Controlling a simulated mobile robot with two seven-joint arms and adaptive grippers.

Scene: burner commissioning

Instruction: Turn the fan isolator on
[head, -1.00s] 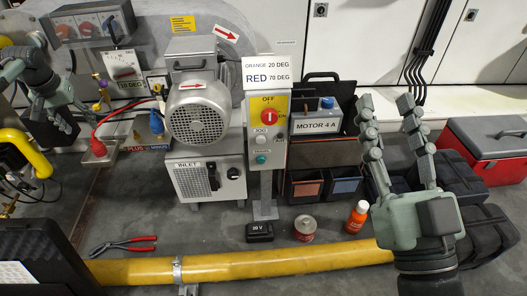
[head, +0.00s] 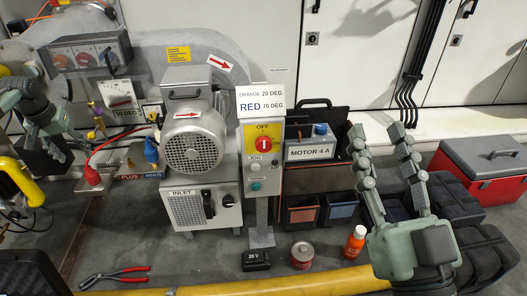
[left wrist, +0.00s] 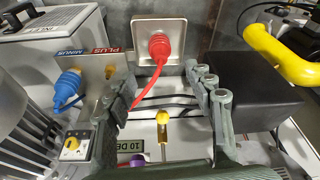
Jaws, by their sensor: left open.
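A red rotary switch (head: 264,145) sits on a yellow plate marked OFF above and ON at the right, at the top of a grey control post (head: 262,187); it looks like the fan isolator. Its pale mark looks upright, but is too small to read surely. My right gripper (head: 378,130) is open and empty, to the right of the post and apart from it. My left gripper (head: 52,142) is at the left edge, far from the switch. In the left wrist view its open fingers (left wrist: 160,85) frame a red plug (left wrist: 159,46) and a yellow-knobbed lever (left wrist: 162,118).
A silver motor (head: 192,142) and an inlet box (head: 204,207) stand left of the post. A motor box (head: 310,151) and black case are at its right. A yellow pipe (head: 280,284), a can (head: 302,254) and an orange bottle (head: 355,241) are in front.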

